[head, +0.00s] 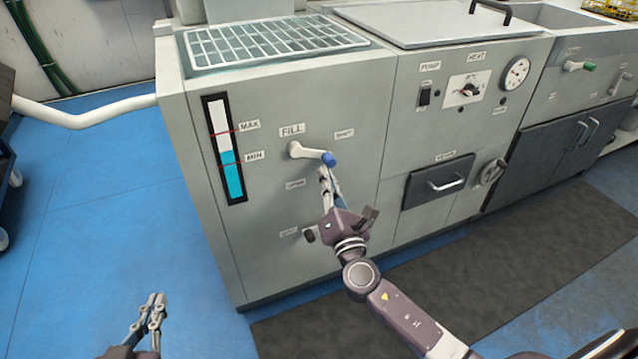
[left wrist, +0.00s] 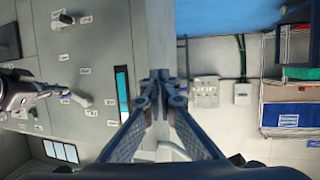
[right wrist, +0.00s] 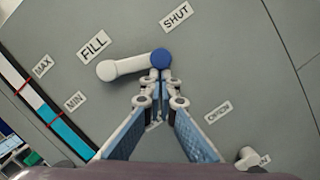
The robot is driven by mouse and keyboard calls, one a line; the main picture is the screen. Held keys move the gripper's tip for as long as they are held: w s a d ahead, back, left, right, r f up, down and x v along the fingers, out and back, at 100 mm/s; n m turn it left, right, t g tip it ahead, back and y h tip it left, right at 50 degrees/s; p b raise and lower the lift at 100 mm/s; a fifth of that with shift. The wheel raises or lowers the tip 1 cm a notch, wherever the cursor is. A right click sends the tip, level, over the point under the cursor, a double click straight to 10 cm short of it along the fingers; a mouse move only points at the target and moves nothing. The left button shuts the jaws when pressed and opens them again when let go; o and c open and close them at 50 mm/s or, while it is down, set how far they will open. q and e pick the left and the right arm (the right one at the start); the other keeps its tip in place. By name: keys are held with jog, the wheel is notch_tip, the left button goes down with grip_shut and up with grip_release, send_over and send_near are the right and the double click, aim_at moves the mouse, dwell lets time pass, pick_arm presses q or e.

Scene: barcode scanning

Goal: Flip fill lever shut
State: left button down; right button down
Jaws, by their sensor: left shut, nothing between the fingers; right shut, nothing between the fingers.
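The fill lever (head: 305,151) is a white handle with a blue knob (head: 329,159) on the grey machine's front, beside the FILL label. It points right and slightly down, below the SHUT label (head: 344,133). It also shows in the right wrist view (right wrist: 125,67). My right gripper (head: 324,173) is shut and empty, with its fingertips just below the blue knob. In the right wrist view the fingertips (right wrist: 161,88) overlap the knob's lower edge; I cannot tell whether they touch. My left gripper (head: 155,300) is shut and empty, low over the blue floor, away from the lever.
A level gauge (head: 225,150) with MAX and MIN marks is left of the lever, its blue column near MIN. A small knob (head: 309,235) sits below. A drawer handle (head: 446,184) and a valve handle (head: 491,172) protrude to the right. Open floor (head: 90,210) lies left.

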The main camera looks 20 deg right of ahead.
aim_at(332, 162)
jog(key=r+n, duration=0.1)
jog(key=n, duration=0.1)
jog(key=d+r+n+y, duration=0.1)
jog(key=shift+d+n+t, duration=0.25)
jog(key=shift+n+t, duration=0.05)
jog(key=shift+n, duration=0.1)
jog(key=shift+d+r+n, duration=0.15)
jog(key=shift+r+n, duration=0.05)
jog(key=shift+n, duration=0.4)
pick_arm(q)
jog(key=shift+s+a+f+g, duration=0.2)
jog(key=shift+s+f+g, duration=0.2)
jog(key=shift+f, duration=0.35)
jog(key=shift+s+a+f+g, duration=0.15)
jog(key=shift+s+f+g, duration=0.25)
jog(key=shift+f, duration=0.3)
pick_arm(e)
jog(key=shift+d+r+n+y, duration=0.1)
jog(key=shift+r+n+y, duration=0.2)
jog(key=shift+n, duration=0.3)
pick_arm(q)
jog(key=shift+r+y, duration=0.1)
jog(key=shift+y, duration=0.2)
pick_arm(e)
jog(key=shift+f, duration=0.1)
